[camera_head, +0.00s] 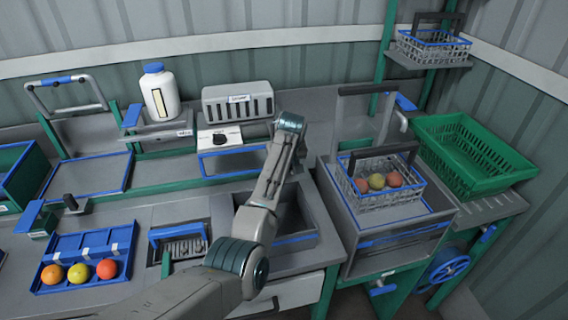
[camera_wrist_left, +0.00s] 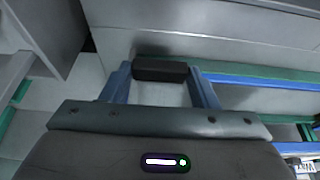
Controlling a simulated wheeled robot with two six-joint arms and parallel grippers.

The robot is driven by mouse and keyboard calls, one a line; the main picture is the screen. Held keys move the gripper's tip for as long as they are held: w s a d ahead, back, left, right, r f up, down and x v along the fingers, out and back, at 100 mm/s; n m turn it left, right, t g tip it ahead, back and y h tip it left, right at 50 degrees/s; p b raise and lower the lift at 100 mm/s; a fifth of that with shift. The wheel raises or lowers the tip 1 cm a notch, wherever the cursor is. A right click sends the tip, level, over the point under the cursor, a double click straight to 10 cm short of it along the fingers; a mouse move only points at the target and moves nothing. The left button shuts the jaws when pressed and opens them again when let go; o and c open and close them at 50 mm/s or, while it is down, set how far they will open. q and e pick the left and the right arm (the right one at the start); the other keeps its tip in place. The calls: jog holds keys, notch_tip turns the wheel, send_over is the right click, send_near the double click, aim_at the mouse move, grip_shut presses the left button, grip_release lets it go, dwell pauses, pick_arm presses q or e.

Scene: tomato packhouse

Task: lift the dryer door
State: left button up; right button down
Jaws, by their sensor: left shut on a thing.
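My left gripper (camera_wrist_left: 160,88) is shut on a dark handle bar (camera_wrist_left: 160,71) in the left wrist view, with one blue finger on each side of it. The bar lies over plain grey surfaces, and I cannot tell there which panel it belongs to. In the head view my left arm reaches up the middle and hides its own gripper and what it holds. A grey slotted box (camera_head: 238,101) with a white dial panel stands behind the wrist to the left. No part is clearly marked as the dryer door. My right gripper is out of view.
A blue-rimmed sink (camera_head: 310,240) lies beside the forearm. To the right, a wire basket of tomatoes (camera_head: 375,198) sits on a grey unit (camera_head: 345,235), near a green crate (camera_head: 465,150). A white bottle (camera_head: 160,94) and a blue tomato tray (camera_head: 75,248) are to the left.

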pick_arm(q)
jog(key=shift+s+d+r+g+h+b, duration=0.2)
jog(key=shift+s+r+g+h, duration=0.25)
jog(key=shift+g, duration=0.65)
jog(key=shift+s+d+r+g+h+b, duration=0.1)
jog(key=shift+s+r+g+h+b, duration=0.3)
jog(key=shift+g, duration=0.7)
jog(key=shift+s+d+r+g+h+b, duration=0.1)
jog(key=shift+s+r+g+h, duration=0.3)
jog(key=shift+g, duration=0.7)
jog(key=shift+r, duration=0.25)
jog(key=o, duration=1.4)
